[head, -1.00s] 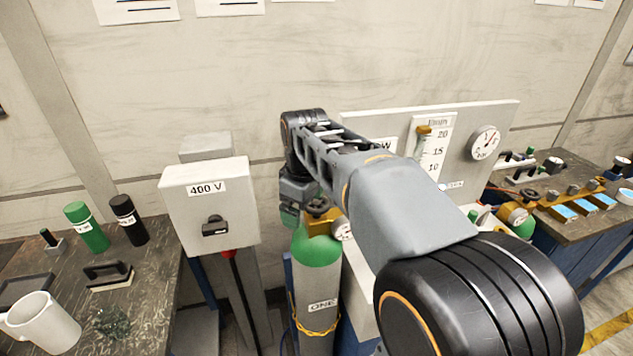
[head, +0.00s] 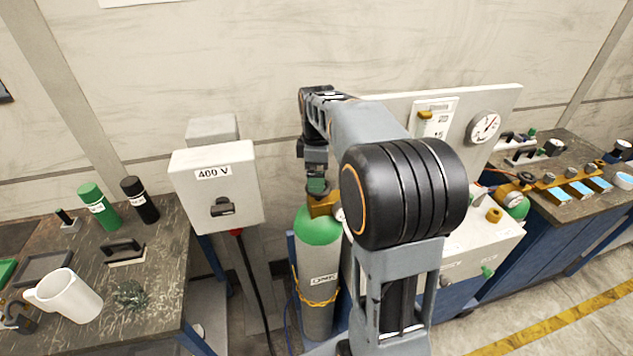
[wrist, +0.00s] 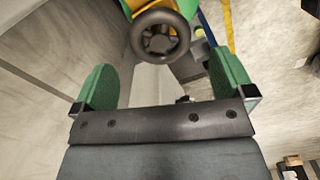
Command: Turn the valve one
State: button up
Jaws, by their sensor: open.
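The gas cylinder marked ONE (head: 318,270) stands upright, grey with a green shoulder and a brass valve body (head: 322,206) on top. In the wrist view its dark round handwheel (wrist: 160,37) shows at the top middle, just beyond and between my fingertips. My gripper (wrist: 162,85) has green pads set wide apart, with nothing between them. In the head view my gripper (head: 316,186) points down right above the valve. From the head the handwheel is hidden by my gripper, and I cannot tell whether the pads touch anything.
A 400 V switch box (head: 216,186) stands close on the left. A bench (head: 165,270) with a white mug (head: 70,296) is further left. A gauge panel (head: 475,105) rises behind my arm. Another brass valve (head: 508,190) is at the right. A yellow chain (head: 318,302) circles the cylinder.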

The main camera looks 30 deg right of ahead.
jog(key=shift+f, duration=2.05)
jog(key=shift+c, duration=0.2)
jog(key=c, duration=0.9)
